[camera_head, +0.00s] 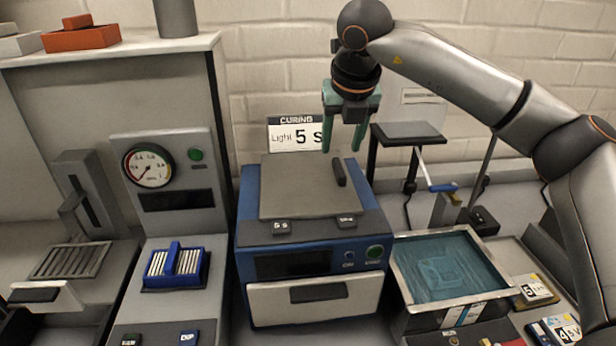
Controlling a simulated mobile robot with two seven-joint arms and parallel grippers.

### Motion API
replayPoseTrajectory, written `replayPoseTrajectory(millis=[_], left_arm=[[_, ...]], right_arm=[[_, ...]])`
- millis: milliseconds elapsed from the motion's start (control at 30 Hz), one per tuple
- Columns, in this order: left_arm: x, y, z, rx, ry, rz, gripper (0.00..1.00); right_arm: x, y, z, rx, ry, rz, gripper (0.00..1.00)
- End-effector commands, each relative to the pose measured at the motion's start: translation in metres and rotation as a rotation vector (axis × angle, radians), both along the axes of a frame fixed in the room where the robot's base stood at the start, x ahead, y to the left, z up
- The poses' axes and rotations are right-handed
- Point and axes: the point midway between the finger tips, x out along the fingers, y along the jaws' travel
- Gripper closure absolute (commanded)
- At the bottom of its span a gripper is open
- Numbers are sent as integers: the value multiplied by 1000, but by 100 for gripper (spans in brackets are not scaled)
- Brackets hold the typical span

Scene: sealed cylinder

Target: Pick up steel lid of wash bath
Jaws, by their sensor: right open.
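A flat grey steel lid (295,190) with a black bar handle (339,172) near its right side lies on top of the blue curing unit (262,240). The wash bath (485,302) stands to the right of that unit, uncovered, with blue-green liquid inside and a faint shape under the surface. My right gripper (343,143) points down with its two green fingers apart and empty. It is above the handle, close to it in the picture; the exact gap is hard to judge. My left gripper is not in view.
A dark plate (408,132) on a stand and a blue-handled lever (444,188) stand behind the bath. A curing sign (295,134) is behind the unit. A blue rack (176,267) and a gauge panel (150,166) are at left. Labelled cards (535,290) lie right of the bath.

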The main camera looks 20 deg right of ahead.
Motion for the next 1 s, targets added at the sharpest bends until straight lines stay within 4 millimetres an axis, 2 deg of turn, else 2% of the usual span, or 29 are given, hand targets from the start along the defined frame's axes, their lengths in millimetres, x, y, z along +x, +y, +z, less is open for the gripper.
replayPoseTrajectory(millis=[100,233,533,1000], left_arm=[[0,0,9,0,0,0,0],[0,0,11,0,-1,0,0],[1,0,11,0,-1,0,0],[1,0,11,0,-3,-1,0]], right_arm=[[7,2,-17,-2,5,-1,46],[12,0,-32,0,3,-3,46],[14,0,-36,1,1,-2,47],[14,0,-36,0,1,-1,100]])
